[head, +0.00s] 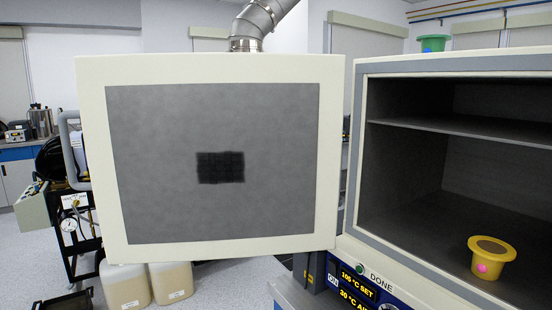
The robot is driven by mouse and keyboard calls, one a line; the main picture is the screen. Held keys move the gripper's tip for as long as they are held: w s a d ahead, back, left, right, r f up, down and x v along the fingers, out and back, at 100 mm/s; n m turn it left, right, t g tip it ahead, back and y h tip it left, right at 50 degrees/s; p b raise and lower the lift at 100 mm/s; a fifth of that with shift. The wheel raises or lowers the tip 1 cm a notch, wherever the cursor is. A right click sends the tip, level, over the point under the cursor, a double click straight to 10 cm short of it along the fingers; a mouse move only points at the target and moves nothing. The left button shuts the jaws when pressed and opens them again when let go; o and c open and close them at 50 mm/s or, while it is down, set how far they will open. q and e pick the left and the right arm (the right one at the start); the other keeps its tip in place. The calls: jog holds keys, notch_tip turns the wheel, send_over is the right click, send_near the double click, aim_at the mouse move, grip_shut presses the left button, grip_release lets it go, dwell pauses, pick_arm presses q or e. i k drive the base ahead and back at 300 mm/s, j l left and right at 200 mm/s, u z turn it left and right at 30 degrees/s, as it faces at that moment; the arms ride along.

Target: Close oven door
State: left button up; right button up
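The oven door (325,150) stands wide open to the left of the oven, its cream frame and grey inner panel with a dark mesh square facing me. The oven (358,190) is at the right, its dark chamber open to view with a shelf across it. A yellow cup-shaped container (491,262) with a pink dot sits on the chamber floor near the front. A grey handle (70,145) shows past the door's left edge. Neither of my grippers is in the head view.
A green container (433,43) stands on top of the oven. A control panel with a lit display (358,284) is below the chamber. Two jugs (127,287) and a black cart with a gauge (69,225) stand behind the door at the left. A metal duct rises behind.

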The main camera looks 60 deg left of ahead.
aim_at(191, 157)
jog(key=k+j+z, duration=0.1)
jog(key=j, duration=0.35)
jog(key=k+j, duration=0.3)
jog(key=k+j+z, duration=0.15)
jog(key=j, duration=0.4)
jog(key=k+j+z, duration=0.1)
jog(key=k+j, duration=0.15)
jog(key=j, duration=0.15)
jog(key=k+j, duration=0.25)
jog(key=j, duration=0.15)
jog(key=k+j+z, duration=0.1)
jog(key=j, duration=0.35)
jog(key=k+j+z, duration=0.15)
jog(key=j, duration=0.25)
jog(key=j+z, duration=0.1)
jog(key=j, duration=0.35)
jog(key=k+j+z, duration=0.15)
jog(key=j, duration=0.2)
jog(key=k, duration=0.05)
